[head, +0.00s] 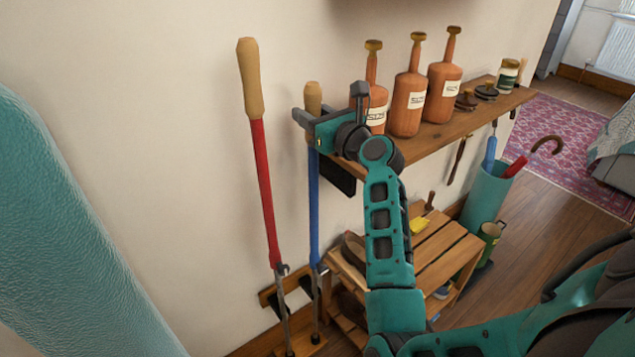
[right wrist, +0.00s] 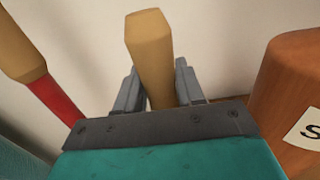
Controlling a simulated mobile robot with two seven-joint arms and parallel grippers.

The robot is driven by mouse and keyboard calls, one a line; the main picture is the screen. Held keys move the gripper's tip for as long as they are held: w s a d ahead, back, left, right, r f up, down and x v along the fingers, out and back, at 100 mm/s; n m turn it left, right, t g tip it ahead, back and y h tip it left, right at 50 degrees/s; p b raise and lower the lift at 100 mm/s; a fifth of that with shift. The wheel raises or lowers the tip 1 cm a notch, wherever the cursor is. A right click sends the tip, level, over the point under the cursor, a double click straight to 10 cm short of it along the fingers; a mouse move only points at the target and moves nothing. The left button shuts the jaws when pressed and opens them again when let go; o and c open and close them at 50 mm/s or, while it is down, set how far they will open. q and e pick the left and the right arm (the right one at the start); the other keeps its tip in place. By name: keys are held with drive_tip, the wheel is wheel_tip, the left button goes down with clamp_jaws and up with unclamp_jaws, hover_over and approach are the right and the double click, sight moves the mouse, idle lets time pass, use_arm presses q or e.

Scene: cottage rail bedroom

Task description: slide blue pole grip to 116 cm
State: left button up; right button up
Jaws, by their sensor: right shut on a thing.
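The blue pole (head: 314,205) stands upright against the wall, with a tan grip (head: 312,97) at its top. My right gripper (head: 303,122) is at the lower part of that grip. In the right wrist view, its two grey fingers (right wrist: 155,90) sit on either side of the tan grip (right wrist: 150,50) and are shut on it. The grip's upper end sticks out above the fingers. A red pole (head: 263,190) with a longer-showing tan grip (head: 249,80) stands to the left, apart from my gripper. My left gripper is not in view.
A wooden wall shelf (head: 440,125) with several orange bottles (head: 409,100) is close to the right of my gripper. Below are a slatted bench (head: 440,245) and a teal umbrella stand (head: 485,195). A floor rack (head: 275,345) holds the pole ends.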

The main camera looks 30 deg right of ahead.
sight(317, 86)
drive_tip(key=shift+r+p, duration=0.8)
drive_tip(key=shift+r, duration=0.2)
drive_tip(key=shift+r+p, duration=1)
drive_tip(key=shift+r, duration=3.1)
drive_tip(key=o, duration=1.1)
drive_tip(key=shift+f, duration=0.1)
